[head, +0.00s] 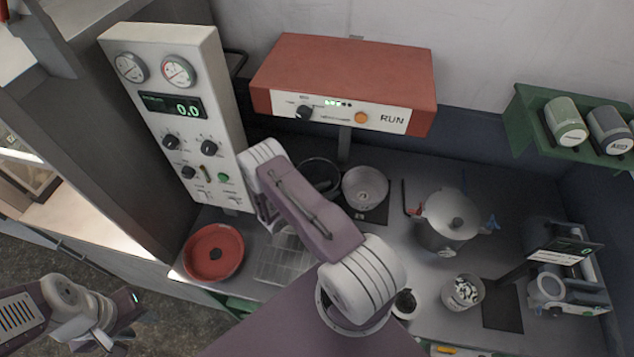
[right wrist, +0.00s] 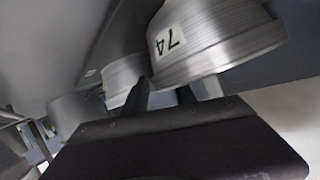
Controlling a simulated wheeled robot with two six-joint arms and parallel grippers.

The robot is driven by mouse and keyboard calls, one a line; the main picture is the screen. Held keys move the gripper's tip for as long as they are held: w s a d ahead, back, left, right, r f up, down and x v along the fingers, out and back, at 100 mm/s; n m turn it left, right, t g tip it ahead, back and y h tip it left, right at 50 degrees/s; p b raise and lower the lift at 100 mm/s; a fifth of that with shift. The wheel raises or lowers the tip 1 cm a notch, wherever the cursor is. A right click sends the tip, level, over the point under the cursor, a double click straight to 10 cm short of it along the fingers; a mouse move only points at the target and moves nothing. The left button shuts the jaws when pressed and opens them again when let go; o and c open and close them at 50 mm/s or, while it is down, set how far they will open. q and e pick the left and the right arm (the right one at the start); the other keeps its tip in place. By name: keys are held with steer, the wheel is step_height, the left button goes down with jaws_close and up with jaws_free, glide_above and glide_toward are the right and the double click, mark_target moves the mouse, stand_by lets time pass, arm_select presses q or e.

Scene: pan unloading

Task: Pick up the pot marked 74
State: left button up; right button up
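The pot marked 74 (right wrist: 215,45) is a shiny metal pot at the top of the right wrist view, its white label appearing upside down. The fingers of my right gripper (right wrist: 165,95) stand apart just below the pot's edge; I see nothing clamped between them. Whether they touch the pot I cannot tell. In the head view my right forearm crosses the middle and its fingers are hidden. No 74 label is readable there, so I cannot match the pot to that view. My left gripper (head: 122,322) is at the lower left, over the floor; its fingers are unclear.
A second metal pot (right wrist: 122,75) stands beside the marked one. The counter holds a red pan (head: 213,252), a clear tray (head: 283,262), an open metal pot (head: 365,187), a lidded pot (head: 448,222) and a filled cup (head: 462,291). A gauge panel (head: 178,110) stands at the left.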

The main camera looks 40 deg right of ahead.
steer(key=shift+s+r, duration=0.1)
steer(key=shift+s, duration=0.05)
jaws_close()
stand_by(1.1)
